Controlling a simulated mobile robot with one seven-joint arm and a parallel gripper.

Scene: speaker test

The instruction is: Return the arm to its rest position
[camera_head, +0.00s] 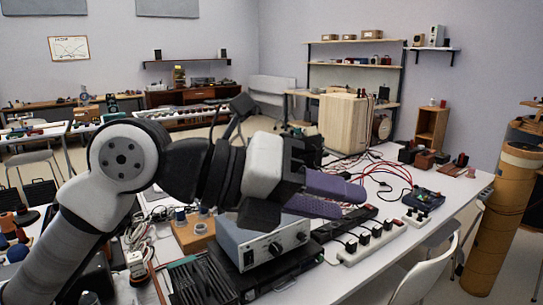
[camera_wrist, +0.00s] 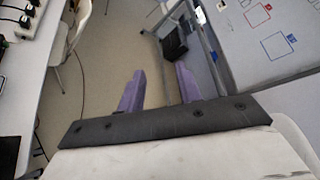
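My arm reaches from the lower left across the head view, raised and bent over the cluttered workbench (camera_head: 408,247). My gripper (camera_head: 352,202) points to the right, above the bench items in that picture; its height over them is hard to judge. Its two purple fingers also show in the wrist view (camera_wrist: 158,80). They stand apart with only floor visible between them, so the gripper is open and empty.
A grey metal box (camera_head: 262,240), power strips (camera_head: 372,240) and a wooden speaker cabinet (camera_head: 343,124) crowd the bench around the arm. A white chair (camera_head: 425,280) stands at the front right. The wrist view shows open floor (camera_wrist: 110,50) and a whiteboard (camera_wrist: 265,45).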

